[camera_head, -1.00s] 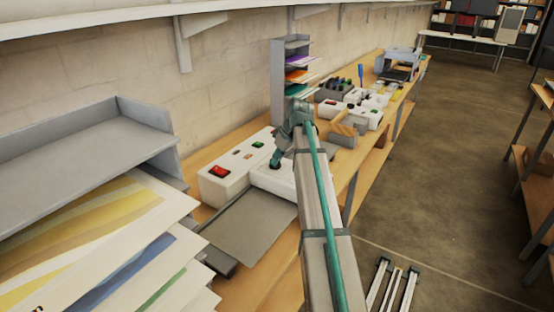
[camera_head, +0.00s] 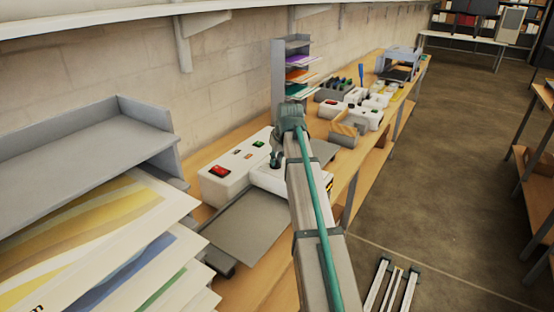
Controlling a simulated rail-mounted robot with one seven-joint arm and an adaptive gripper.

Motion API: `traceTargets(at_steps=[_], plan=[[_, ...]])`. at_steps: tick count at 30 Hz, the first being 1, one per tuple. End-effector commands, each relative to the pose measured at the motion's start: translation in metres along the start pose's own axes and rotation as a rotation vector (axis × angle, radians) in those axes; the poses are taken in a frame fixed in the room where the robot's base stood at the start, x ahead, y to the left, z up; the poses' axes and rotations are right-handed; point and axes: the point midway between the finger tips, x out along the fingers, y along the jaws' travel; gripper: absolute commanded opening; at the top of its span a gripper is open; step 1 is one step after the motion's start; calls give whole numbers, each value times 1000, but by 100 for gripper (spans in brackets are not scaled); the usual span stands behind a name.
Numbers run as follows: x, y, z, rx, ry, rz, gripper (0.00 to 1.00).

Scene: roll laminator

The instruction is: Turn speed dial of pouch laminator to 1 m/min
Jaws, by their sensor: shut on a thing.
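The pouch laminator (camera_head: 228,186) is a white box on the wooden bench, with a red switch (camera_head: 219,171) at its near end and a green button (camera_head: 258,144) farther along. My gripper (camera_head: 276,161) points down at the laminator's top, just right of the green button. Its fingers are shut on what appears to be the speed dial, which the fingers and my arm hide. I cannot read the dial's setting or its marks.
A grey feed tray (camera_head: 250,226) extends from the laminator's near side. A grey shelf rack (camera_head: 85,140) with printed sheets stands at the near left. A tall sorter (camera_head: 279,80) and a wooden-sided box (camera_head: 346,129) stand beyond.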

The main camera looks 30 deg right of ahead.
Motion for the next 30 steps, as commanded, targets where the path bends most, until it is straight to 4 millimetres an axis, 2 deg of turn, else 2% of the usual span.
traceTargets(at_steps=[15, 30], plan=[[0, -3, -2, 381, 1, 159, 0], [0, -4, -2, 493, 1, 204, 0]])
